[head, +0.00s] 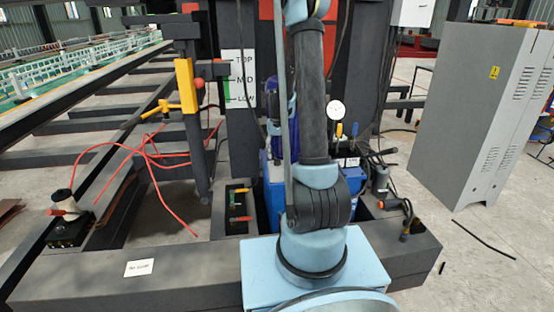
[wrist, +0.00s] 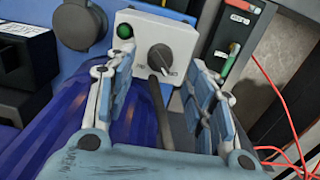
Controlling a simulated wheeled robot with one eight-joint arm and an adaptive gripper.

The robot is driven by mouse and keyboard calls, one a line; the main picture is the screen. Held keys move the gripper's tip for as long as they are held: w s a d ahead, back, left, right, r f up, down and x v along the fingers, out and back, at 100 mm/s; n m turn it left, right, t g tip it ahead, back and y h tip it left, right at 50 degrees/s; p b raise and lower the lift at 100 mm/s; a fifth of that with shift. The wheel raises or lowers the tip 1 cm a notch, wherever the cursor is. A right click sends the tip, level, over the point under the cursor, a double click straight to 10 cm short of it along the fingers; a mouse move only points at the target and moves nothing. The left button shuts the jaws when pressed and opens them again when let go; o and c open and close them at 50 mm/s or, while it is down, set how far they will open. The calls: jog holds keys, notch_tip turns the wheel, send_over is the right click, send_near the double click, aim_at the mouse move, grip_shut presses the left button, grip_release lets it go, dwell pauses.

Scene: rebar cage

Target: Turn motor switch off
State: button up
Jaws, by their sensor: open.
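In the wrist view, the motor switch is a black rotary knob (wrist: 162,58) on the face of a light grey box (wrist: 178,38). A green round lamp (wrist: 125,31) sits to the left of the knob on the same box. The knob's pointer looks slanted; the markings beside it are too small to read. My gripper (wrist: 160,68) is open, with one finger on each side in the picture and the knob showing between the fingertips. I cannot tell whether either finger touches the box. In the head view, my arm hides the gripper and the switch.
A blue unit (head: 272,185) stands behind my arm. A grey cabinet (head: 475,110) stands at right beside open floor.

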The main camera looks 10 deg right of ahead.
aim_at(277, 159)
notch_tip(277, 159, up, 8)
dwell(0.4)
jog(key=shift+f, duration=0.15)
jog(key=s+r+t, duration=0.1)
jog(key=s+r, duration=0.3)
jog(key=s, duration=0.6)
jog(key=s+r, duration=0.4)
jog(key=s, duration=0.6)
jog(key=s+f, duration=0.3)
jog(key=s, duration=0.5)
jog(key=s+f+t, duration=0.1)
jog(key=s+f, duration=0.2)
jog(key=s, duration=0.6)
jog(key=shift+d+f, duration=0.2)
jog(key=shift+d, duration=0.1)
